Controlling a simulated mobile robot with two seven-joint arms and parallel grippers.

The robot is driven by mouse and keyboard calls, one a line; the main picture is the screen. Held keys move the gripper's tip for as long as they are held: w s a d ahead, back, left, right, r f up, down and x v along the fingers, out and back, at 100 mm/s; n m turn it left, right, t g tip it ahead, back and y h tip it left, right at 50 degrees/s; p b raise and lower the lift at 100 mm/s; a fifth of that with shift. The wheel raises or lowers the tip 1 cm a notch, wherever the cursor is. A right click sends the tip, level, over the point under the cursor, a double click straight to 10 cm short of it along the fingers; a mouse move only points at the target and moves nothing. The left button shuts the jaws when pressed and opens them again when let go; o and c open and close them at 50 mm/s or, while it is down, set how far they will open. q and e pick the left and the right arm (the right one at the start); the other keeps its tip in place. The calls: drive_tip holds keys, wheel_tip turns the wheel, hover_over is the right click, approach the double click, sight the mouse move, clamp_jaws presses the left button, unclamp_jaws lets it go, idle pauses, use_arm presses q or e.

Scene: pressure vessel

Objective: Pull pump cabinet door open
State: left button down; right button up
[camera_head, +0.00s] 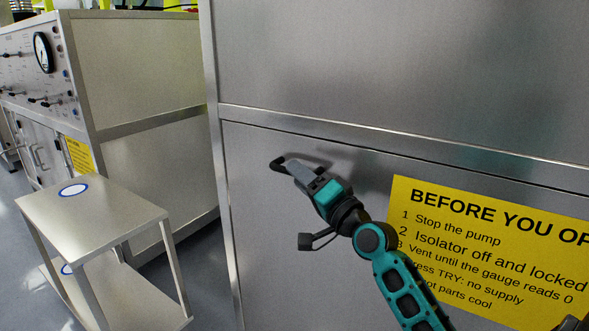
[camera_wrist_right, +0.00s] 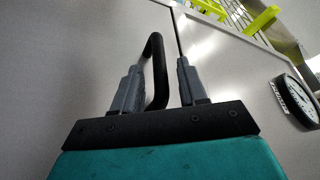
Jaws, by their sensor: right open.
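The pump cabinet door (camera_head: 270,240) is the brushed metal panel under the horizontal seam, and it looks flush with its frame. Its black handle (camera_head: 277,163) sits near the door's upper left corner, partly hidden by my right gripper (camera_head: 289,167). In the right wrist view the black bar handle (camera_wrist_right: 157,62) stands between the two grey fingers of my right gripper (camera_wrist_right: 160,82). The fingers are apart, with a gap to the bar on the right side; contact on the left side cannot be told. My left gripper is not in view.
A yellow sign (camera_head: 490,245) is on the door at the right, partly behind my right arm. A metal two-shelf trolley (camera_head: 115,215) stands on the floor at the left. Behind it is a control console with a gauge (camera_head: 43,52). Some grey floor is free between trolley and cabinet.

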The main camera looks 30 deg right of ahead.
drive_tip(key=shift+x, duration=1.3)
drive_tip(key=shift+f, duration=0.1)
clamp_jaws()
